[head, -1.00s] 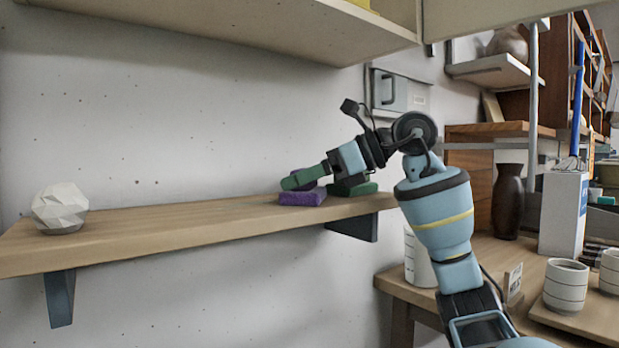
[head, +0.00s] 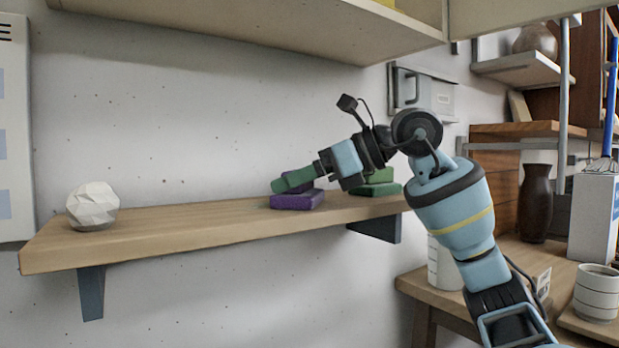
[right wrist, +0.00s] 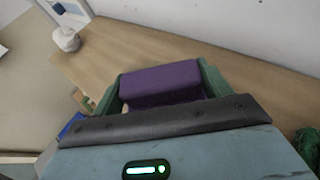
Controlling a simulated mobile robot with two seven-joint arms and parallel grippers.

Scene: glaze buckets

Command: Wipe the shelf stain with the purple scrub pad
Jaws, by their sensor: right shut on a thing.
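The purple scrub pad (head: 296,201) is on or just above the wooden shelf (head: 185,222), right of its middle. My right gripper (head: 285,184) reaches in from the right, low over the shelf, and is shut on the pad. In the right wrist view the pad (right wrist: 160,80) sits between the two green fingers (right wrist: 160,92). I see no stain on the visible shelf top; the pad and gripper hide part of it. My left gripper is not in view.
A white faceted ornament (head: 92,205) stands at the shelf's left end. Green blocks (head: 377,187) lie near its right end, behind my wrist. Shelf between ornament and pad is clear. An upper shelf (head: 270,30) hangs above. Cups (head: 597,292) and a dark vase (head: 535,203) stand at right.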

